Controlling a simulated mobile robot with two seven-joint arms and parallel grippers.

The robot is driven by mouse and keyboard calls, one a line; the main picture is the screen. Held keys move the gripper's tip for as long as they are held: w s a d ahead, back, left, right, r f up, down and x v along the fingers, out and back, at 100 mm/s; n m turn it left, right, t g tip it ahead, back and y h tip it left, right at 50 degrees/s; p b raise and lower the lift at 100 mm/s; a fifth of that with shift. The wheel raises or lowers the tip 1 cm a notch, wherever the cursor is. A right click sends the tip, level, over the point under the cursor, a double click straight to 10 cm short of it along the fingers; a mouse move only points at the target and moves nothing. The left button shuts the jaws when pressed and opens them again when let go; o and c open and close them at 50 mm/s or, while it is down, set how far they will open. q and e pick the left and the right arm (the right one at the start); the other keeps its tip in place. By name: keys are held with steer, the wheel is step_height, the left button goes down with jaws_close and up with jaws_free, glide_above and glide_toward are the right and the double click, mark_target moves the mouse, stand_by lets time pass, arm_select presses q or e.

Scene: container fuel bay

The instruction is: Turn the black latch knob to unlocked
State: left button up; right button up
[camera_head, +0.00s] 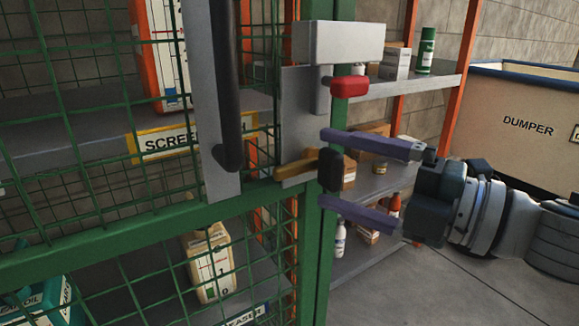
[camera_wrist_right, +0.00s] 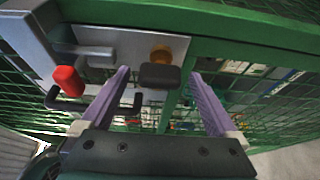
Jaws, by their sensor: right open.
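The black latch knob (camera_head: 330,169) sits on the edge of the green mesh door, at the end of a yellow-brown bar (camera_head: 297,167). My right gripper (camera_head: 322,166) is open, with one purple finger above the knob and one below it. In the right wrist view the knob (camera_wrist_right: 160,77) lies between the two spread fingers (camera_wrist_right: 160,76), with gaps visible on both sides. I cannot tell whether either finger touches it. My left gripper is not in view.
A red-handled part (camera_head: 349,86) hangs from a grey box (camera_head: 339,42) above the knob. A long black door handle (camera_head: 226,90) stands to the left. Shelves with bottles and boxes are behind. Clear floor (camera_head: 440,285) lies below my right arm.

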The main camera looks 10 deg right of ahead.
steer(key=v, duration=1)
stand_by(0.3)
